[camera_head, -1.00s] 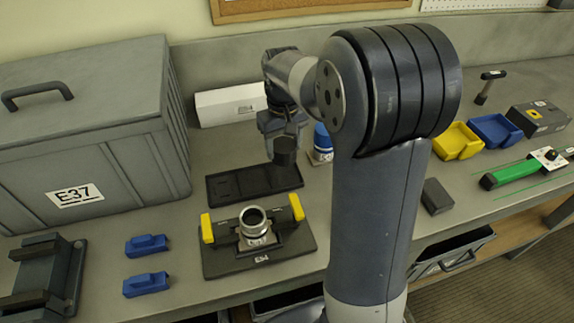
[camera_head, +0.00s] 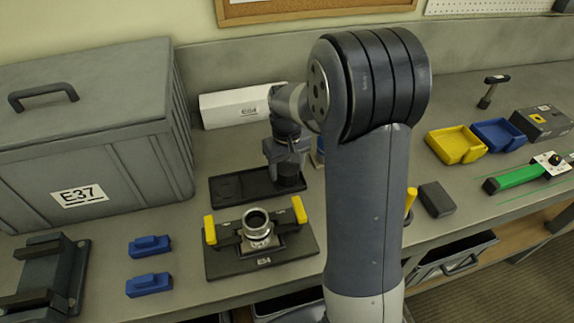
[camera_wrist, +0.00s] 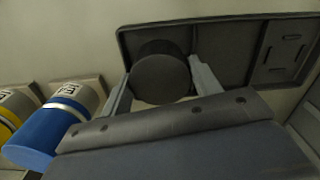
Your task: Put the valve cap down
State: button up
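The valve cap is a dark, short cylinder (camera_head: 289,174); in the wrist view its round face (camera_wrist: 160,79) sits between the two fingertips. My gripper (camera_head: 287,160) is shut on it, with a grey finger against each side in the wrist view (camera_wrist: 160,72). The cap is upright over the right end of a shallow black tray (camera_head: 226,202), which also shows in the wrist view (camera_wrist: 228,36). I cannot tell whether the cap's underside touches the tray floor.
A valve body (camera_head: 256,222) stands in a yellow-handled fixture (camera_head: 222,262) in front of the tray. A large grey case (camera_head: 130,150) is at the left, a white box (camera_head: 225,110) behind. Blue (camera_wrist: 38,140) and yellow-banded cylinders are beside the tray.

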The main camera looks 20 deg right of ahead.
aim_at(287, 167)
jog(key=o, duration=0.4)
notch_tip(287, 167, up, 13)
jog(key=shift+f, duration=0.2)
jog(key=shift+f, duration=0.1)
dwell(0.4)
notch_tip(287, 167, down, 13)
jog(key=shift+r, duration=0.15)
notch_tip(287, 167, up, 2)
jog(key=shift+r, duration=0.95)
